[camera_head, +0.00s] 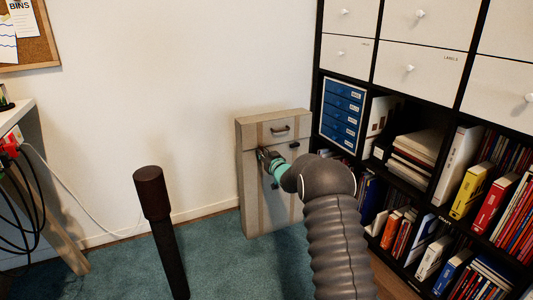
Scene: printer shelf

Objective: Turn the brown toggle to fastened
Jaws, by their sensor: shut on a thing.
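A beige case (246,200) stands upright on the floor against the wall, left of the black shelf. My arm covers the lower right of the case.
A black shelf unit (313,85) with white drawers (345,50), blue drawers (341,112), books and binders stands close on the right. A white table (18,112) with cables is at the left edge.

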